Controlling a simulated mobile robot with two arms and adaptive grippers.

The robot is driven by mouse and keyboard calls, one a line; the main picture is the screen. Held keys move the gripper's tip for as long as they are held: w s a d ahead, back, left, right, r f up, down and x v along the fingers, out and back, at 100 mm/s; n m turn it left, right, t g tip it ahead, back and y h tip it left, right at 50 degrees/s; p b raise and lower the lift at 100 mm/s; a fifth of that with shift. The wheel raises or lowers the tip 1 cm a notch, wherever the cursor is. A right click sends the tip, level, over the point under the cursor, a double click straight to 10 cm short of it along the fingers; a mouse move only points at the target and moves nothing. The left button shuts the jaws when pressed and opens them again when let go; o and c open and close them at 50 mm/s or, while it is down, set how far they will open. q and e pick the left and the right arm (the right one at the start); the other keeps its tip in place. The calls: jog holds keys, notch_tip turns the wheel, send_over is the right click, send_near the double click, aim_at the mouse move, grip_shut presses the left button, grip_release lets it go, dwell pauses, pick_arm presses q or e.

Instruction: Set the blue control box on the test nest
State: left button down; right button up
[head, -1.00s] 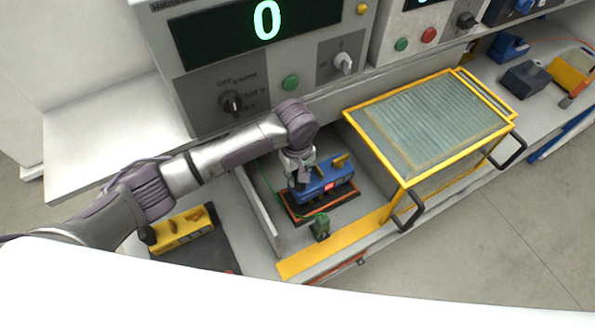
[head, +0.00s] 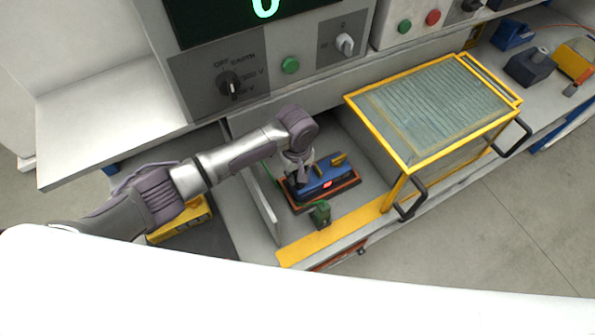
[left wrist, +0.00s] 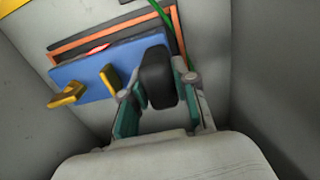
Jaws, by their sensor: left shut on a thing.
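The blue control box (head: 322,180) has yellow parts on top and a lit red patch on its side. It sits on or just above the test nest, a dark plate with an orange border (head: 350,188); I cannot tell if it is fully seated. My left gripper (head: 297,172) is at the box's left end. In the left wrist view the fingers (left wrist: 157,95) are shut on a black knob (left wrist: 157,78) at the end of the blue box (left wrist: 85,73). The orange nest border (left wrist: 70,47) shows beyond the box. My right gripper is not in view.
A yellow-framed cover with a clear ribbed top (head: 435,105) stands right of the nest. A small green clip (head: 320,213) is in front. A low grey wall (head: 265,205) is at left, a tester panel (head: 270,60) behind. Another yellow box (head: 180,222) lies left.

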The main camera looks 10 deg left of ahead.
pick_arm(q)
jog(key=c, duration=0.8)
grip_release()
notch_tip(320, 180, up, 12)
jog(key=shift+s, duration=0.1)
